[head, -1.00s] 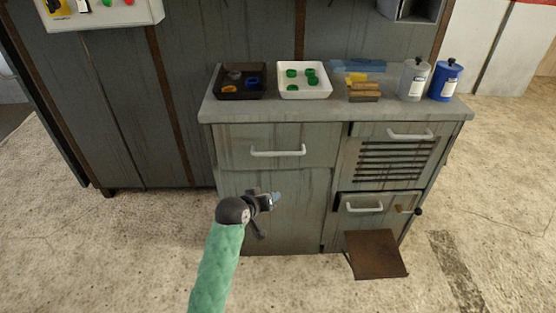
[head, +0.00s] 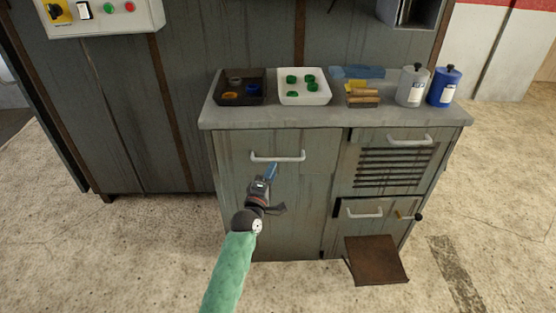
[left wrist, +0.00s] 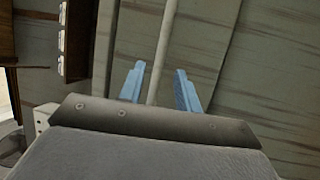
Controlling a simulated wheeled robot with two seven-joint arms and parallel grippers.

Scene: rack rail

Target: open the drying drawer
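The grey cabinet has a plain upper left drawer (head: 240,150) with a pale bar handle (head: 278,157). At the upper right is a drawer with dark slots (head: 395,165) and its own handle (head: 409,140). No label shows which is the drying drawer; both look shut. My left gripper (head: 271,172) is just below the plain drawer's handle, fingers pointing up toward it. In the left wrist view its blue fingertips (left wrist: 158,88) are spread, with a pale bar (left wrist: 166,45) running between them, apparently that handle. Contact cannot be told. My right gripper is not in view.
The worktop (head: 330,112) carries a dark tray (head: 241,101), a white tray (head: 304,101), wooden pieces (head: 362,97), a grey bottle (head: 411,85) and a blue bottle (head: 444,87). A brown panel (head: 376,260) sticks out low at the right. Floor at left is clear.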

